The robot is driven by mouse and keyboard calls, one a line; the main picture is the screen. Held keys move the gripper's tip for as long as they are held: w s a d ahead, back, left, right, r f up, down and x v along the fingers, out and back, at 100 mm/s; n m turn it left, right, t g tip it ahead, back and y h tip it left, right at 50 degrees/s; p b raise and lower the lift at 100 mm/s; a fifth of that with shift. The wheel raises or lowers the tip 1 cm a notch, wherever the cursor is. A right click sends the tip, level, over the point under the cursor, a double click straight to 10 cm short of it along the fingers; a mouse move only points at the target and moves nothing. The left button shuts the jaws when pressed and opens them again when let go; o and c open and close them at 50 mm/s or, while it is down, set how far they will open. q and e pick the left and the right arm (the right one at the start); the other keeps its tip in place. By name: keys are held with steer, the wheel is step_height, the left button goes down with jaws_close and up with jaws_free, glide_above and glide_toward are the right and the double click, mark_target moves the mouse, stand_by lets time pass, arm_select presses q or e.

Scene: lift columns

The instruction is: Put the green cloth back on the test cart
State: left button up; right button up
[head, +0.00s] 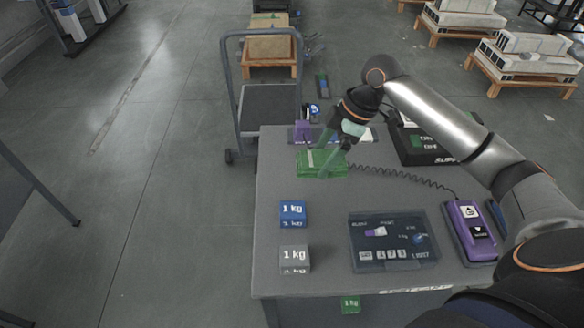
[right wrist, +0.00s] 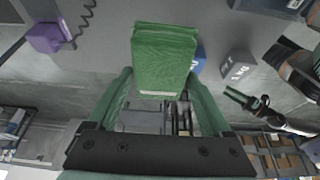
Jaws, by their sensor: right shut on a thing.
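The green cloth (head: 322,163) is a folded, layered bundle at the far left part of the grey cart top (head: 330,195). My right gripper (head: 343,143) reaches over it from the right and is shut on it. In the right wrist view the cloth (right wrist: 165,60) sits between the two green fingers, over the grey top. I cannot tell whether it touches the top. The head view does not show my left gripper. In the right wrist view a small dark gripper with green fingertips (right wrist: 248,98) shows at the right; its opening is unclear.
On the cart top are a blue weight (head: 292,213), a grey weight (head: 294,258), a dark tray (head: 393,240), a purple handset (head: 468,228) with a coiled cord and a black case (head: 420,145). A platform trolley (head: 268,105) stands behind. Floor at left is clear.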

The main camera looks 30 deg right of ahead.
steer(key=w+a+f, duration=0.1)
steer(key=w+f, duration=0.1)
steer(key=w+a+f, duration=0.1)
steer(key=w+f, duration=0.2)
steer(key=w+a+f, duration=0.1)
steer(key=w+f, duration=0.1)
steer(key=shift+w+a+f, duration=0.25)
steer(key=shift+w, duration=0.1)
steer(key=shift+f, duration=1.55)
steer(key=o, duration=1.2)
steer(key=shift+o, duration=0.2)
steer(key=v, duration=1.2)
steer(key=shift+r, duration=0.1)
